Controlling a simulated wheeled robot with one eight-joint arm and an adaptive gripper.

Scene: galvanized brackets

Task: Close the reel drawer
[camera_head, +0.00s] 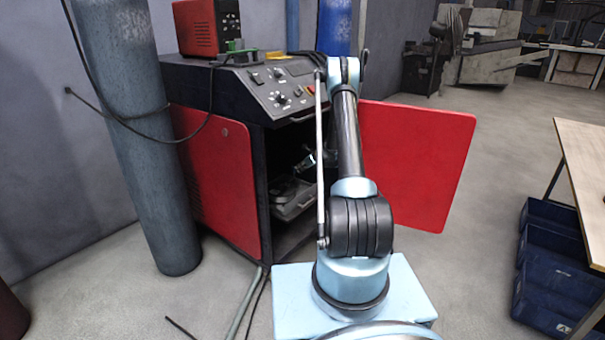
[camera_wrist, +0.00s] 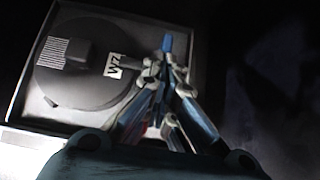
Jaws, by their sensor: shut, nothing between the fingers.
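The reel drawer (camera_head: 297,208) sits low inside the dark opening of the red and black machine, and it looks partly pulled out. In the wrist view the drawer (camera_wrist: 28,137) shows as a grey tray with a pale front edge. A round black reel (camera_wrist: 88,82) with a white label marked "WZ" lies in it. My gripper (camera_head: 310,163) reaches into the opening above the drawer, partly hidden by my arm. In the wrist view my gripper (camera_wrist: 167,45) has its fingers together with nothing between them, over the right side of the drawer. Whether it touches the drawer is unclear.
The machine's red door (camera_head: 415,165) stands open to the right. A control panel (camera_head: 285,90) is above the opening. A blue-grey cylinder (camera_head: 135,140) stands at the left. Blue bins (camera_head: 550,265) and a table (camera_head: 585,150) are at the right, with free floor between.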

